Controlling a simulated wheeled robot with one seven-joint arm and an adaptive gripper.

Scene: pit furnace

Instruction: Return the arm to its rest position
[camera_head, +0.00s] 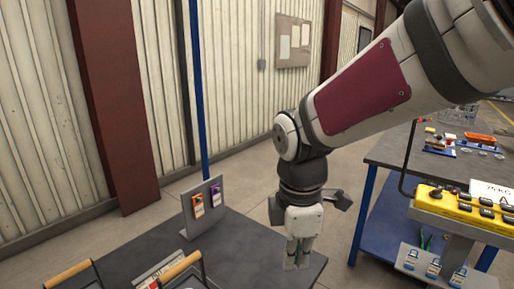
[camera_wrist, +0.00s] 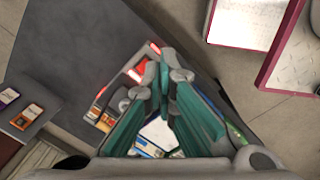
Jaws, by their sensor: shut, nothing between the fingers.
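My gripper (camera_head: 297,264) hangs from my white arm with its fingers pointing down, near the right corner of the dark table (camera_head: 253,250). Its fingers are together with nothing between them. In the wrist view the green-padded fingers (camera_wrist: 165,62) meet at their tips. The arm reaches in from the upper right with the elbow bent. Below the fingers in the wrist view lie colourful items, partly hidden by the fingers.
A small grey stand (camera_head: 205,208) with orange and purple tagged items stands on the dark table. Wooden-handled carriers show at the bottom left. A workbench (camera_head: 390,150) and a yellow control box (camera_head: 462,207) stand on the right. Bare floor lies between.

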